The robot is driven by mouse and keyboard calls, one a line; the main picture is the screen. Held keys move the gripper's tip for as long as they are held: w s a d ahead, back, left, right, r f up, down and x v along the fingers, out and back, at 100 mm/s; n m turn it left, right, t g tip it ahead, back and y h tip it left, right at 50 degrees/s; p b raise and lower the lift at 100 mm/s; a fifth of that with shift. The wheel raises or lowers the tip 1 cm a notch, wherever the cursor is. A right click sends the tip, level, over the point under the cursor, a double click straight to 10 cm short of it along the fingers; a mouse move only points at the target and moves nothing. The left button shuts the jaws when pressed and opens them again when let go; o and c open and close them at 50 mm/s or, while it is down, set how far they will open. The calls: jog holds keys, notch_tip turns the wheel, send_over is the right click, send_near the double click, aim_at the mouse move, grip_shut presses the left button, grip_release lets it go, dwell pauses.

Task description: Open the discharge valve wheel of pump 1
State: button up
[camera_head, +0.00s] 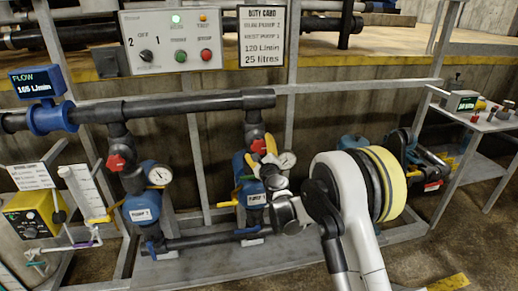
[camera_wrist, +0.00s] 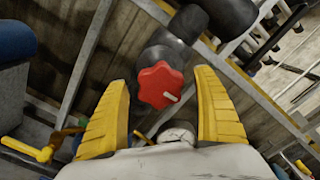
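A red valve wheel (camera_head: 258,146) sits on the black riser above the right blue pump (camera_head: 240,166). My gripper (camera_head: 266,159) is open there, and in the wrist view my gripper (camera_wrist: 164,100) has clear gaps on both sides of the wheel. A second red wheel (camera_head: 116,162) sits above the left pump (camera_head: 142,205). The small pump labels are hard to read with certainty.
A black header pipe (camera_head: 180,106) runs above both pumps. A blue flow meter (camera_head: 38,84) reads about 165 L/min. A control panel (camera_head: 172,42) and duty card (camera_head: 262,37) hang behind. Pressure gauges (camera_head: 158,174) (camera_head: 287,161) and a yellow lever (camera_wrist: 28,150) are close by.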

jog(key=shift+s, duration=0.1)
jog(key=v, duration=1.2)
jog(key=s+d+r+m+g+h, duration=0.1)
jog(key=s+d+r+m+h, duration=0.15)
jog(key=d+r+m, duration=0.5)
jog(key=s+d+r+m+h, duration=0.2)
jog(key=d+r+m+h, duration=0.2)
jog(key=d+m, duration=0.55)
jog(key=s+d+m+g+h, duration=0.2)
jog(key=s+d+m+g, duration=0.3)
jog(key=s+m, duration=0.75)
jog(key=s+f+m+g+y, duration=0.1)
jog(key=s+f+m+g, duration=0.1)
jog(key=s+m, duration=0.7)
jog(key=s+f+m+g+y, duration=0.2)
jog(key=s+f+m, duration=0.3)
jog(key=s+m, duration=0.5)
jog(key=s, duration=0.2)
jog(key=shift+s+a+f, duration=0.2)
jog(key=shift+s+f, duration=0.1)
jog(key=shift+f, duration=0.05)
